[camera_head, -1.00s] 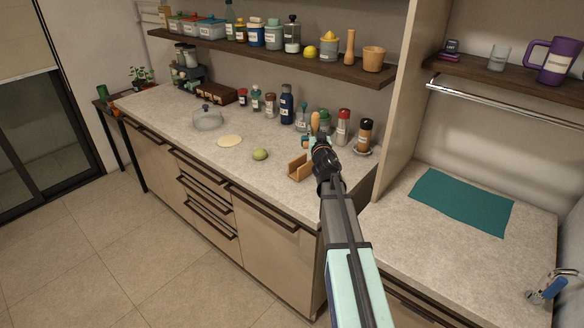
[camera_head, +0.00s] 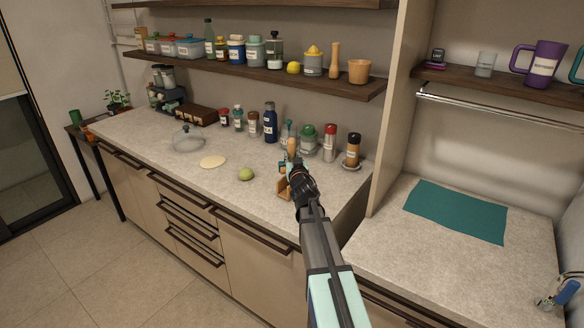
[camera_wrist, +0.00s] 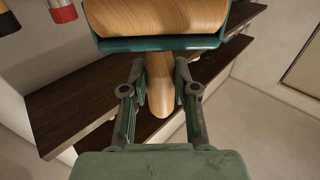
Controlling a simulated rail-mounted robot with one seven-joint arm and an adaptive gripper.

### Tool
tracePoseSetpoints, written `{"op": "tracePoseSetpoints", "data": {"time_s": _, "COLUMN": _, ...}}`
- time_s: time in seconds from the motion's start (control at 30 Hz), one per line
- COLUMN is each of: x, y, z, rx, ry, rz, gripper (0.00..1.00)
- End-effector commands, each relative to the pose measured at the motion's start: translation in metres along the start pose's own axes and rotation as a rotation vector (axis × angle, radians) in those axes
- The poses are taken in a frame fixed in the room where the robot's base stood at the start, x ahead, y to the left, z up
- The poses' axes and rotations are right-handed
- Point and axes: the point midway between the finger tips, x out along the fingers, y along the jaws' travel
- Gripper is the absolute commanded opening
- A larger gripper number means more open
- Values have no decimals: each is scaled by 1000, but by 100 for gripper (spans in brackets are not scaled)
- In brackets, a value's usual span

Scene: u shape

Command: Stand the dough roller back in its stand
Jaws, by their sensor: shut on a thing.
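The dough roller has a wooden handle (camera_head: 291,147) pointing up, a teal fork (camera_head: 283,168) and a wooden cylinder (camera_wrist: 160,18) below. My gripper (camera_head: 294,167) is shut on its handle, which stands between the two fingers (camera_wrist: 158,75) in the wrist view. The wrist view is upside down, so the cylinder shows at its top edge. In the head view the cylinder is mostly hidden by my gripper. The wooden stand (camera_head: 284,189) is on the counter just below my gripper and partly covered by it. I cannot tell whether the roller touches it.
A green fruit (camera_head: 246,174), a flat dough round (camera_head: 212,162) and a glass lid (camera_head: 188,140) lie left on the counter (camera_head: 225,205). Several bottles and jars, including a red-capped one (camera_head: 330,143), stand close behind my gripper. A dark shelf (camera_head: 300,83) runs above.

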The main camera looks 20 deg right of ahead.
Motion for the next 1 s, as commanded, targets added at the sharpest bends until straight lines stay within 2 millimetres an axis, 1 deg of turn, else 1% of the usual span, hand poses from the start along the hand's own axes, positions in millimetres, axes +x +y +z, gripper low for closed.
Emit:
{"op": "tracePoseSetpoints", "data": {"time_s": 0.03, "x": 0, "y": 0, "z": 13, "rx": 1, "ry": 0, "rz": -1, "gripper": 0}}
{"op": "tracePoseSetpoints", "data": {"time_s": 0.13, "x": -1, "y": 0, "z": 22, "rx": 1, "ry": 1, "rz": -1, "gripper": 0}}
{"op": "tracePoseSetpoints", "data": {"time_s": 0.47, "x": -1, "y": 0, "z": 22, "rx": 0, "ry": 1, "rz": -1, "gripper": 0}}
{"op": "tracePoseSetpoints", "data": {"time_s": 0.9, "x": -1, "y": 0, "z": 37, "rx": 1, "ry": -4, "rz": 2, "gripper": 0}}
{"op": "tracePoseSetpoints", "data": {"time_s": 1.0, "x": -2, "y": 0, "z": 38, "rx": 1, "ry": -7, "rz": 2, "gripper": 0}}
